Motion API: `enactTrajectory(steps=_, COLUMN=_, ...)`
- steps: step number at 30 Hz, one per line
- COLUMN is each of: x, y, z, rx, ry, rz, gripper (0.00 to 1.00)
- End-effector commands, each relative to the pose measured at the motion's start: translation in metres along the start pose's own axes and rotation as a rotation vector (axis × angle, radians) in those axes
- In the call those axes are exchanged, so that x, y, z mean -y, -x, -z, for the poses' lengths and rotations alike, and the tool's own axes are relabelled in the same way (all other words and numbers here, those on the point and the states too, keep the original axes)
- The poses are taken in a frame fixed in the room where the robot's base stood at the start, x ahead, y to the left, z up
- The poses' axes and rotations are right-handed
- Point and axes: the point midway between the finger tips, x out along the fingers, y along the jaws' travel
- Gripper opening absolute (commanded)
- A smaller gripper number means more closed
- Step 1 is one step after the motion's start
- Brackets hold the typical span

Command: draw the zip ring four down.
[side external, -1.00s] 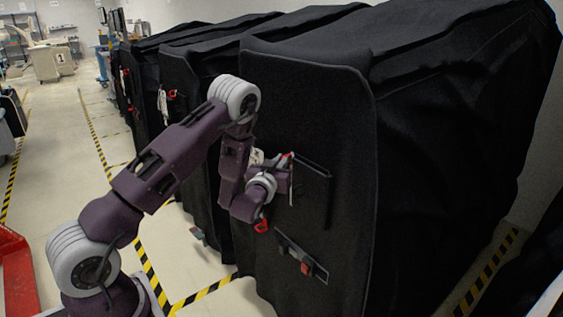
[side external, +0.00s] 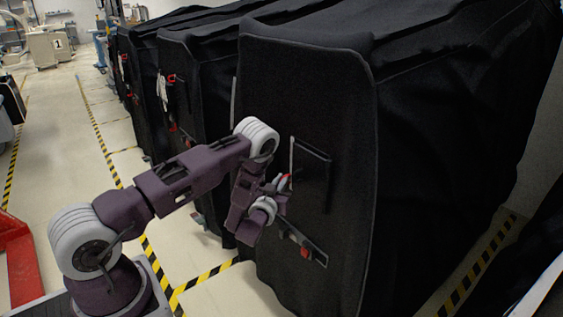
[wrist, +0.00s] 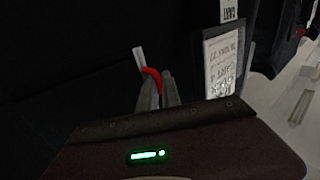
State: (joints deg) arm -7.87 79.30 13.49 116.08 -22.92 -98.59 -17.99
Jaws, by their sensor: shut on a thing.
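The front black cover (side external: 310,90) hangs over the nearest cart. A small red ring (side external: 287,176) is at my gripper on this cover; it shows as a red curve in the wrist view (wrist: 152,76). My gripper (side external: 283,184) is shut on the ring, its two fingertips close together in the wrist view (wrist: 160,84). A short pale strip (side external: 292,153) stands upright just above the ring. I cannot tell how far the zip is open. My fingers hide part of the ring.
A dark flat pocket (side external: 315,178) is right of my gripper. A red and grey piece (side external: 304,252) sits on a dark strip below. A printed label (wrist: 221,62) hangs beside the fingers. More covered carts stand behind; the taped floor (side external: 205,280) is open at left.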

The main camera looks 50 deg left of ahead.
Motion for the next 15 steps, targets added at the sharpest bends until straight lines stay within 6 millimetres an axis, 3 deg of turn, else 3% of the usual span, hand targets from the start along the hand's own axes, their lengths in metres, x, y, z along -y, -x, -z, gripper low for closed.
enactTrajectory(steps=5, x=-0.001, y=0.0, z=-0.019, rx=-0.003, ry=0.002, rz=-0.002, gripper=0.0)
enactTrajectory(steps=14, x=-0.001, y=0.0, z=-0.021, rx=-0.002, ry=0.002, rz=-0.002, gripper=0.0)
enactTrajectory(steps=15, x=-0.001, y=0.0, z=-0.021, rx=-0.002, ry=0.002, rz=-0.002, gripper=0.1)
